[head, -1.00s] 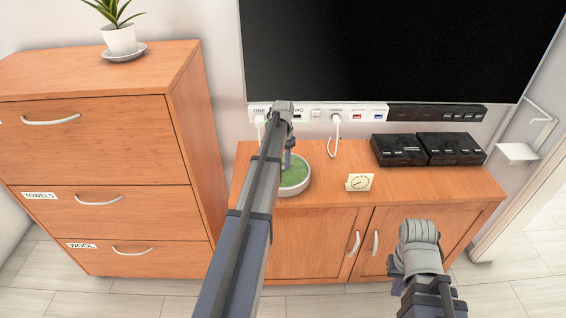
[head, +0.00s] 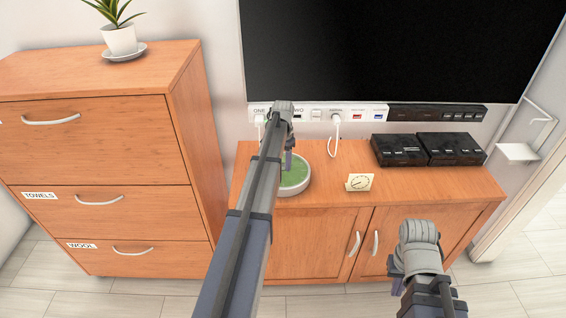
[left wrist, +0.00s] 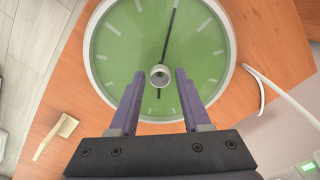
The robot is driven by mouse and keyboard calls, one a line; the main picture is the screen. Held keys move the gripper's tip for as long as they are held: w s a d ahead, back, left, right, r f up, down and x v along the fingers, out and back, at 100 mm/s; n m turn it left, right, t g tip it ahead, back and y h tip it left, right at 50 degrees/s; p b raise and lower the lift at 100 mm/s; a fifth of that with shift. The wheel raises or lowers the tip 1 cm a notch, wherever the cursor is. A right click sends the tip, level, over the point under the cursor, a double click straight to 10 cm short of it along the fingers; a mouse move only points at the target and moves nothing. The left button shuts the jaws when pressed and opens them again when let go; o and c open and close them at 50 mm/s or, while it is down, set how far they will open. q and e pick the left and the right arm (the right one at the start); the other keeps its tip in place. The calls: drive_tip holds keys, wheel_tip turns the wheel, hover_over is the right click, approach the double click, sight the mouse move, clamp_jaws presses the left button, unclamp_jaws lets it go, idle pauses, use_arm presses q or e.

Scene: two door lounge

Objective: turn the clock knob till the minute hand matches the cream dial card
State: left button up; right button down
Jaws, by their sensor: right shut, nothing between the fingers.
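The clock (head: 297,184) lies face up on the low cabinet, green with a white rim, partly hidden by my left arm in the head view. In the left wrist view its face (left wrist: 115,45) shows white ticks and a long black minute hand (left wrist: 171,35) pointing up and slightly right. The pale round knob (left wrist: 160,76) stands at its centre. My left gripper (left wrist: 158,73) is open, its fingertips on either side of the knob with gaps visible; it also shows in the head view (head: 288,165). The cream dial card (head: 360,182) stands right of the clock; its hand is small. My right gripper (head: 397,268) is shut and empty.
A white power strip (head: 350,112) with a hanging white cable (head: 332,145) runs behind the clock. Two black boxes (head: 428,149) stand at the back right of the cabinet. A wooden drawer unit (head: 90,150) is at the left. The cabinet top (head: 430,185) is clear right of the card.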

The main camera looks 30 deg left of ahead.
sight(283, 165)
use_arm(q)
drive_tip(key=shift+o, duration=0.9)
wheel_tip(283, 165, up, 8)
drive_tip(key=p, duration=0.8)
drive_tip(key=shift+f, duration=0.15)
